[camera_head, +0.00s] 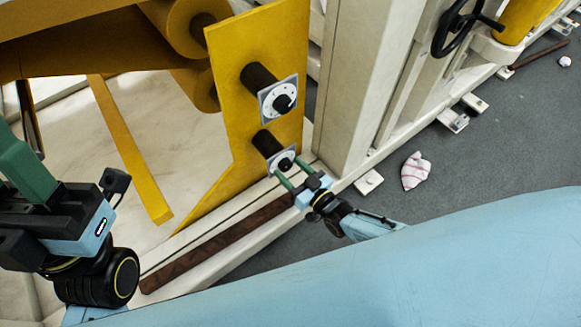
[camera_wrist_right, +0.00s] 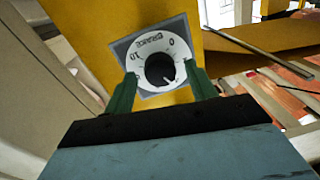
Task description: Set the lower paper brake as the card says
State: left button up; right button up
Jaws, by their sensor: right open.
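The lower paper brake is a dial with a white scale plate and a round black knob (camera_head: 285,163), on the yellow side plate below a similar upper dial (camera_head: 279,100). In the right wrist view the lower knob (camera_wrist_right: 159,69) shows a small pale mark at its lower right; 0 and 10 are readable on the scale. My right gripper (camera_head: 290,172) is open, its green fingers either side of the lower dial; I cannot tell if they touch it. My left gripper (camera_head: 22,165) is at the left edge, its fingertips unclear. I see no card.
The yellow side plate (camera_head: 239,95) stands beside a cream machine post (camera_head: 360,80). A brown bar (camera_head: 215,245) lies along the cream base rail below. A crumpled red-striped cloth or paper (camera_head: 415,170) lies on the grey floor. A black handwheel (camera_head: 455,28) is at the upper right.

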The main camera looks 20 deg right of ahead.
jog(key=shift+c, duration=0.2)
jog(key=c, duration=0.9)
jog(key=n, duration=0.3)
jog(key=shift+r+n, duration=0.1)
jog(key=shift+n, duration=0.3)
jog(key=shift+c, duration=0.2)
jog(key=shift+a+n, duration=0.1)
jog(key=shift+n, duration=0.7)
jog(key=o, duration=1)
jog(key=shift+s, duration=0.15)
